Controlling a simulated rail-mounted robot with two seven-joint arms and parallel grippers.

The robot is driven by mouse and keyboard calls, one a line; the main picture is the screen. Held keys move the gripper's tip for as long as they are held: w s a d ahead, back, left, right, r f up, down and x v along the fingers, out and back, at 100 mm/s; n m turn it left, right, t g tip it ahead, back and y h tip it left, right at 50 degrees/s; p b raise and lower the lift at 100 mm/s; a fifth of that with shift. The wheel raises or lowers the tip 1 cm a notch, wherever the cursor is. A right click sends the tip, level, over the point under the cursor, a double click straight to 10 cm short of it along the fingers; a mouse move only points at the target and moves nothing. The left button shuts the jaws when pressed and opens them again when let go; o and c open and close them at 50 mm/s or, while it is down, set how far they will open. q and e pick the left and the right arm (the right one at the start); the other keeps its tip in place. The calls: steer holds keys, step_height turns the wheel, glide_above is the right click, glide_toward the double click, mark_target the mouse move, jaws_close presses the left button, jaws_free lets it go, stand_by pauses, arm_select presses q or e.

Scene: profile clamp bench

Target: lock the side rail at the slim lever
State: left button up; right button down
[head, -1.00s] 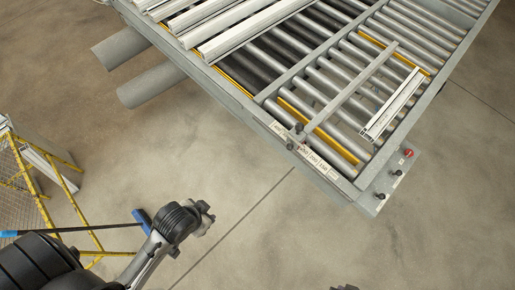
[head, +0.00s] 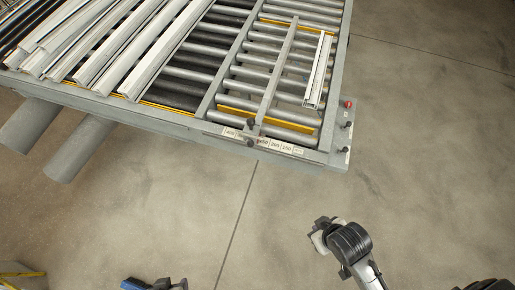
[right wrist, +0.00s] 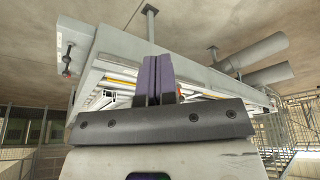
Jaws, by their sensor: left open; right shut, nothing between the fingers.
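A long grey bar (head: 275,75), which looks like the side rail, lies across the rollers. A dark knob-like clamp (head: 250,124) sits at its near end, by a numbered scale strip (head: 270,143). Two small dark levers or knobs (head: 347,125) stand at the bench's right corner; which one is slim I cannot tell. My right gripper (head: 318,234) is over the floor in front of the bench, apart from it. Its shut, empty fingers (right wrist: 159,80) show in the right wrist view. My left gripper (head: 168,284) is open at the bottom edge, partly cut off, far from the bench.
A short white profile (head: 318,70) lies on the rollers right of the bar. Several long pale profiles (head: 120,45) lie at left. A red button (head: 347,103) is at the right corner. Grey cylinders (head: 75,140) jut out below the bench. The floor between grippers and bench is clear.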

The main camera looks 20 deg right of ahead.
mark_target(250, 143)
arm_select(q)
steer(key=shift+o, duration=0.3)
step_height(250, 143, down, 8)
steer(key=b, duration=0.7)
arm_select(e)
steer(key=w+a+f+m+t+y+b, duration=0.35)
steer(key=w+f+y+b, duration=0.5)
steer(key=w+f, duration=0.4)
arm_select(q)
step_height(250, 143, down, 23)
steer(key=b, duration=1.4)
steer(key=shift+r, duration=0.2)
arm_select(e)
steer(key=w+d+r+m+t+y, duration=0.1)
steer(key=w+d+m+t+y, duration=0.1)
steer(key=w, duration=0.4)
steer(key=w+d+r+m+t+y, duration=0.1)
steer(key=w+d+m+t+y, duration=0.1)
steer(key=w+d+m+t, duration=0.3)
steer(key=shift+w+m+t, duration=0.35)
steer(key=shift+m+t, duration=0.2)
steer(key=shift+m, duration=0.3)
arm_select(q)
steer(key=shift+s+a, duration=0.1)
